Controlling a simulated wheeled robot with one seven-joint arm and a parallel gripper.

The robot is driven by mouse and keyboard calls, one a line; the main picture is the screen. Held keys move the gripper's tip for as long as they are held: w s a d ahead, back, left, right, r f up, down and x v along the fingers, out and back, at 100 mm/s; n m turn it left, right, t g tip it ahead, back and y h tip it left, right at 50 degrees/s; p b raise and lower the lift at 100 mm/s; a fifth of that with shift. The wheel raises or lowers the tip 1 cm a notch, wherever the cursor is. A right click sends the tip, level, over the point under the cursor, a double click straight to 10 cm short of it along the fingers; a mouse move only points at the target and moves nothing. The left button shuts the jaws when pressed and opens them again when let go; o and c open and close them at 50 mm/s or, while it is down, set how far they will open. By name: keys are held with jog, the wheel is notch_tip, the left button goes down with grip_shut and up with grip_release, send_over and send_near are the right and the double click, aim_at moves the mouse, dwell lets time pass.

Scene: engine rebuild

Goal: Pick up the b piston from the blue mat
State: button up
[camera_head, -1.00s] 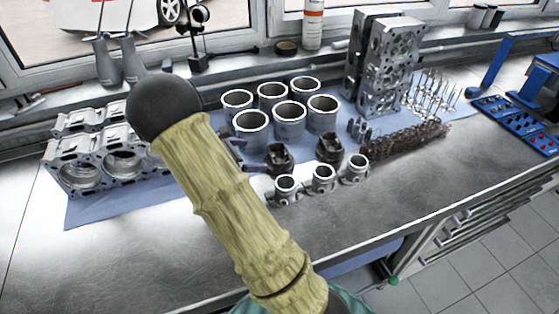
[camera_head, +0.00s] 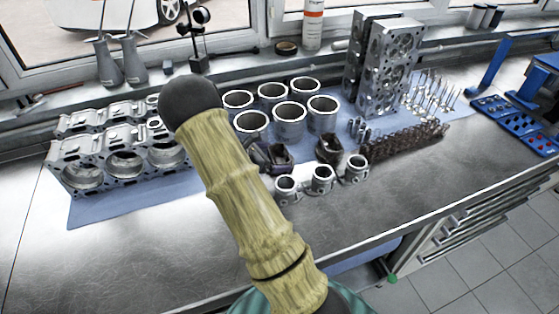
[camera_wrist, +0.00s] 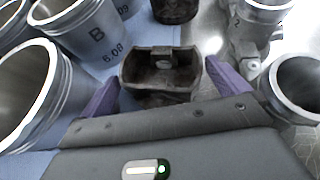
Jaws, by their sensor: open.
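A dark, used-looking piston (camera_head: 282,157) stands on the blue mat (camera_head: 110,212) in front of the cylinder liners. In the wrist view the same piston (camera_wrist: 160,70) shows its hollow, notched side between my two purple fingers. My gripper (camera_wrist: 160,82) is open, with one finger on each side of the piston; I cannot tell whether either finger touches it. A letter B with a number shows just left of the piston in the wrist view. In the head view my gripper (camera_head: 270,155) is small and partly hidden by my arm. A second dark piston (camera_head: 330,148) stands to the right.
Several metal liners (camera_head: 289,120) stand close behind the piston. Several small ringed metal parts (camera_head: 321,180) stand in front of it. An engine block (camera_head: 118,160) lies left, a camshaft-like part (camera_head: 405,140) right. The bench front (camera_head: 180,262) is clear.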

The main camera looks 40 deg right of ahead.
aim_at(279, 161)
jog(key=x, duration=0.2)
jog(key=shift+d+f, duration=0.15)
jog(key=shift+d, duration=0.25)
jog(key=shift+c, duration=0.2)
jog(key=c, duration=1)
jog(key=shift+c, duration=0.2)
notch_tip(279, 161, up, 10)
jog(key=shift+b, duration=0.3)
